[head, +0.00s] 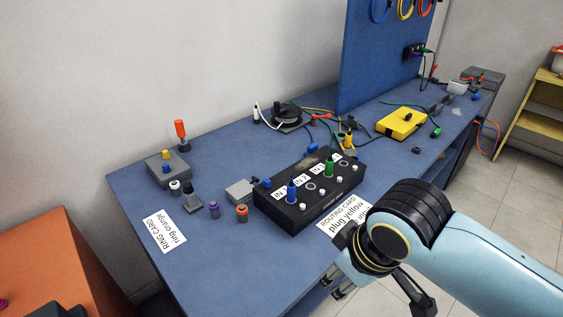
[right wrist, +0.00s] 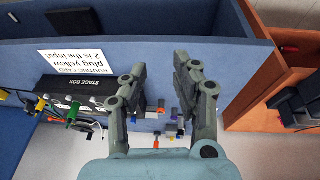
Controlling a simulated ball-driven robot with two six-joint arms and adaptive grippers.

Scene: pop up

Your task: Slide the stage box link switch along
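The black stage box (head: 310,198) sits on the blue bench, with a blue plug (head: 291,191) and a green plug (head: 328,166) upright in its top and white knobs along its front edge. I cannot make out its link switch. In the right wrist view the box's labelled face (right wrist: 88,92) lies left of my fingers. My right gripper (head: 340,285) is in front of the bench's front edge, apart from the box. In the right wrist view its two fingers (right wrist: 159,66) are spread and empty. My left gripper is not in view.
The routing card (head: 342,216) lies in front of the box, the ring card (head: 164,232) at the left. Small coloured plugs (head: 214,209) and a grey block (head: 240,190) stand left of the box. A yellow box (head: 402,122) and cables lie behind right. An orange cabinet (head: 70,260) is at left.

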